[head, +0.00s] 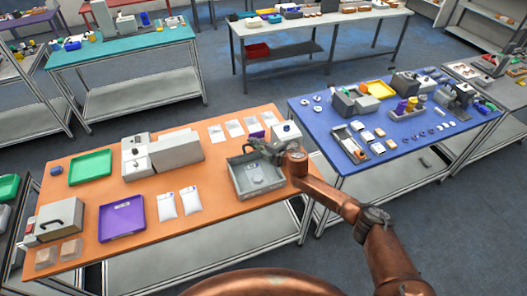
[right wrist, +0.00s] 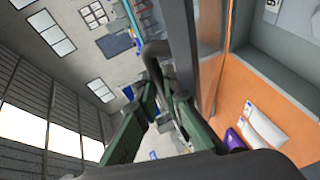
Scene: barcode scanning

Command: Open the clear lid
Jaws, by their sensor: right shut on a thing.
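A grey box (head: 241,185) stands on the orange table, near its right end, with a small pale item (head: 258,181) visible inside. My right gripper (head: 263,149) is at the box's back edge, its arm coming in from the right. In the right wrist view the gripper (right wrist: 164,90) is shut on a dark curved handle (right wrist: 157,52). Beside the handle runs a long grey frame edge (right wrist: 182,45) with a see-through panel. I take this to be the clear lid; its angle is hard to tell in the head view. My left gripper is not in view.
The orange table (head: 90,210) also holds a purple tray (head: 121,219), a green tray (head: 90,168), white packets (head: 167,206) and a grey machine (head: 165,153). A blue table (head: 385,160) with several items adjoins on the right.

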